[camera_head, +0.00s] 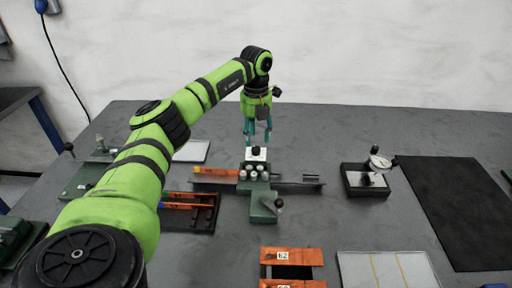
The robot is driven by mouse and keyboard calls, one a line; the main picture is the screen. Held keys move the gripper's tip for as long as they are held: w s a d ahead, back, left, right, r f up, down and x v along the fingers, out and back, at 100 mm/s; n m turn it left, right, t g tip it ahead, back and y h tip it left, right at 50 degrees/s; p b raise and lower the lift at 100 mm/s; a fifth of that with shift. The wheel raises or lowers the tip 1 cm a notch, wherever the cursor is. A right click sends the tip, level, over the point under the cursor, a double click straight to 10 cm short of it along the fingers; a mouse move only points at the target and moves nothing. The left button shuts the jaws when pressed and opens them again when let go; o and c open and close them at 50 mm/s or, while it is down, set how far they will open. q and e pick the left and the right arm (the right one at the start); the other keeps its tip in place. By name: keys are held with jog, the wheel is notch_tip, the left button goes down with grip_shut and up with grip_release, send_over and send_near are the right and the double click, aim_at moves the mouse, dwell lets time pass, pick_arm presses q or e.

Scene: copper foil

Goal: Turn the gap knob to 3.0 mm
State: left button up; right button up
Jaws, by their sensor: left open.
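A green bench device (262,206) with a pale top plate and several silver round parts stands mid-table. A small black knob (256,151) sits on its upper block; I take it to be the gap knob. Its setting is too small to read. A crank with a grey handle (278,203) is on the device's front. My left gripper (257,144) points down with its teal fingers apart, one on each side just above the knob. I cannot tell whether they touch it. My right gripper does not show.
An orange strip (216,173) lies on the left of a long dark bar. A tray with orange strips (205,219) is left of the device, a dial gauge (380,162) right, a black mat (455,205) far right. Orange-ended holder (291,256) and pale plate (385,270) are in front.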

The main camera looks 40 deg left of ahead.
aim_at(256, 148)
pick_arm(q)
notch_tip(256, 148, down, 4)
jog(key=shift+a+p, duration=0.1)
jog(key=shift+p, duration=0.2)
jog(key=shift+f, duration=0.35)
jog(key=shift+c, duration=0.8)
grip_shut()
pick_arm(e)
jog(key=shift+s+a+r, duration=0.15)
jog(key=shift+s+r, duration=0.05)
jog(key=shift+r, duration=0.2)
pick_arm(q)
jog(key=shift+w+m, duration=0.1)
jog(key=shift+m, duration=0.3)
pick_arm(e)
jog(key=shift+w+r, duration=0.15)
